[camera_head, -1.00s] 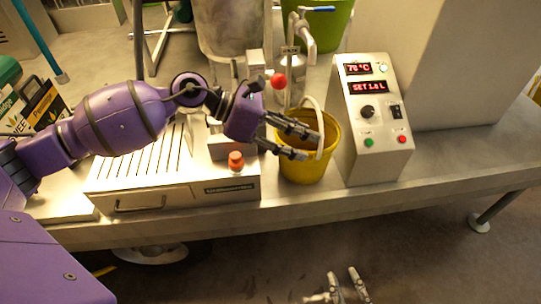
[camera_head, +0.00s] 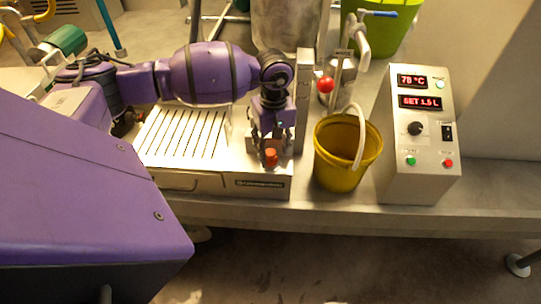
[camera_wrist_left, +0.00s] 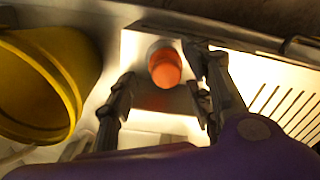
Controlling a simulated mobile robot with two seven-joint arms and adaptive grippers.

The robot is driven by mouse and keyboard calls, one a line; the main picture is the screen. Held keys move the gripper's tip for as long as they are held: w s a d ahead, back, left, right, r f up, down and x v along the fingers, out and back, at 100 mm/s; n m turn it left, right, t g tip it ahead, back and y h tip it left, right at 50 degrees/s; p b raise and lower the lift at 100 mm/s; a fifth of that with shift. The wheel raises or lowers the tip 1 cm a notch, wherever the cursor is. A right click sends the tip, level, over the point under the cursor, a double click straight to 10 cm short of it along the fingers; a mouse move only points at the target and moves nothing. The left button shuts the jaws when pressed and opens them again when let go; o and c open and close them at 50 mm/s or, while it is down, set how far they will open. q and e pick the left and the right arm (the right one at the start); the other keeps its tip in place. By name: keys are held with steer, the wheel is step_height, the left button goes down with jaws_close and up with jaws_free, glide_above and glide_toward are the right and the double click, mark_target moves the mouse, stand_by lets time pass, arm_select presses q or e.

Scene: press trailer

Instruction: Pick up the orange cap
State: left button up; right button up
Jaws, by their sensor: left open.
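The orange cap (camera_head: 270,157) sits at the front right of the metal machine (camera_head: 235,184), beside its slotted top. My left gripper (camera_head: 268,147) is just over and behind the cap, pointing down. In the left wrist view the cap (camera_wrist_left: 165,68) is on a pale round base, beyond and between the two dark fingertips (camera_wrist_left: 162,82). The fingers are apart and the gripper is empty. Whether a finger touches the cap, I cannot tell. My right gripper is not in view.
A yellow bucket (camera_head: 342,168) with a white hose in it stands just right of the machine. A control box (camera_head: 418,150) with red displays stands further right. A red ball knob (camera_head: 325,85) is behind the gripper. The bench front edge is close to the machine.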

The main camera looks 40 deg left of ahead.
arm_select(q)
steer(key=shift+f, duration=1.35)
jaws_close()
